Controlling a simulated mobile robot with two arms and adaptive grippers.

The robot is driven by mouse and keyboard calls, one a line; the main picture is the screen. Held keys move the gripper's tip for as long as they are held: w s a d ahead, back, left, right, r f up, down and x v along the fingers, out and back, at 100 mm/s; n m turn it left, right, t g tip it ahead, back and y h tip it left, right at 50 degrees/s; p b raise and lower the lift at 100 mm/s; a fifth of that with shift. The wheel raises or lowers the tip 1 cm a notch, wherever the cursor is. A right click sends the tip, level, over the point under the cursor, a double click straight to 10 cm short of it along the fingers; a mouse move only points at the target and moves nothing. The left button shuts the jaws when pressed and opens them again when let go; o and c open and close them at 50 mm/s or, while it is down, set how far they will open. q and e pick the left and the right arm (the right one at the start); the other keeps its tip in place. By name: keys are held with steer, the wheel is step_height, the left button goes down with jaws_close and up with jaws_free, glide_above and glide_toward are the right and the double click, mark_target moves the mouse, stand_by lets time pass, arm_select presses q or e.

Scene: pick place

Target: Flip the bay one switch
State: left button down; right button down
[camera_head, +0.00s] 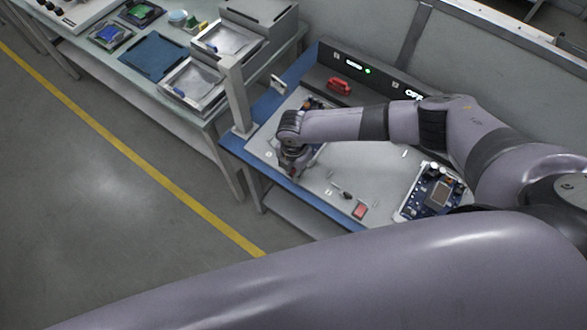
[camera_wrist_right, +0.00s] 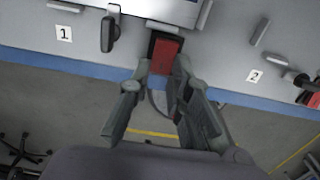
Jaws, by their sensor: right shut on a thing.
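The bay one switch (camera_wrist_right: 165,54) is a red block in a dark housing near the table's front edge in the right wrist view, to the right of the label 1 (camera_wrist_right: 63,33). My right gripper (camera_wrist_right: 161,68) has its fingers on either side of the red block and is shut on it. In the head view my right gripper (camera_head: 291,168) points down at the left front of the table, and it hides the switch. My left gripper is not in view.
A black handle (camera_wrist_right: 109,33) stands left of the held switch. A red object (camera_head: 340,86) sits by the back panel.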

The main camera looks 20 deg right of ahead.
steer(key=b, duration=0.1)
steer(key=g+y+b, duration=0.1)
steer(key=b, duration=0.1)
steer(key=shift+w+d+f+y, duration=0.2)
steer(key=shift+d+f+y, duration=0.1)
steer(key=shift+y, duration=0.1)
steer(key=shift+r+g+b, duration=0.35)
steer(key=shift+g+b, duration=0.05)
steer(key=shift+b, duration=0.15)
steer(key=shift+r+y, duration=0.1)
steer(key=shift+y, duration=0.2)
steer(key=c, duration=1.5)
jaws_free()
